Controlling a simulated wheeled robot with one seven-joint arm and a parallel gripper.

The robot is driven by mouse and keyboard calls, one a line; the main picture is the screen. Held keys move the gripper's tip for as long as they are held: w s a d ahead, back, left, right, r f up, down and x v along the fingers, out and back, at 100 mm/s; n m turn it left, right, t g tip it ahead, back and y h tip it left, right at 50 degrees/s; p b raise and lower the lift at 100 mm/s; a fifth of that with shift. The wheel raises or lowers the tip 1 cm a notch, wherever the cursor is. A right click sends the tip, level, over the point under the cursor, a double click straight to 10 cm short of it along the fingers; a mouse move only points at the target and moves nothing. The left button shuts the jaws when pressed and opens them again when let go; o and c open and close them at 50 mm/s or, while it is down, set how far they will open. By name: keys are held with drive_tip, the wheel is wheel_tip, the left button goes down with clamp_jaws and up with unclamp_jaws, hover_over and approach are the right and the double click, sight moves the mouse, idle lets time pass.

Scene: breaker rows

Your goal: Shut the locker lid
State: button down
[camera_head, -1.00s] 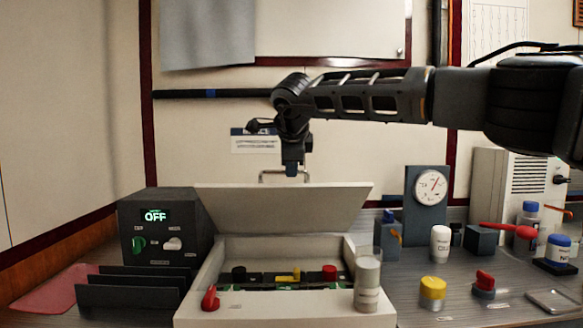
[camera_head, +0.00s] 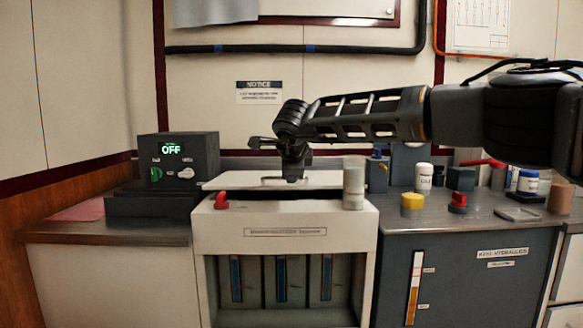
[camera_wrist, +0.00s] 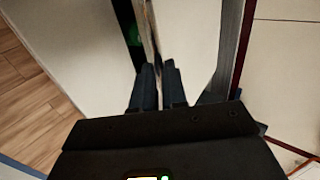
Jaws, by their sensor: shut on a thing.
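The locker (camera_head: 215,232) is a cream box with a labelled front, set between the counters. Its pale lid (camera_head: 235,181) lies almost flat over the top in the head view. A dark gap shows between the lid and the front rim, so it looks not fully down. My gripper (camera_head: 293,178) points down at the middle of the lid and is shut on the lid's handle. In the wrist view my fingers (camera_wrist: 159,68) close around a thin pale bar, seemingly the handle. The locker's contents are hidden by the lid.
A red knob (camera_head: 221,202) and a grey-white cylinder (camera_head: 354,182) stand on the locker's front ledge, close to the lid. A dark box reading OFF (camera_head: 178,160) stands left. A yellow knob (camera_head: 412,203), a red knob (camera_head: 458,201) and bottles occupy the right counter.

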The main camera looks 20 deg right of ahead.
drive_tip(key=shift+s+f, duration=0.15)
drive_tip(key=shift+f, duration=0.35)
drive_tip(key=c, duration=1.2)
unclamp_jaws()
drive_tip(key=shift+o, duration=0.2)
drive_tip(key=shift+r, duration=0.1)
drive_tip(key=v, duration=0.7)
drive_tip(key=shift+s+r, duration=0.2)
drive_tip(key=shift+s, duration=0.15)
drive_tip(key=shift+a, duration=0.15)
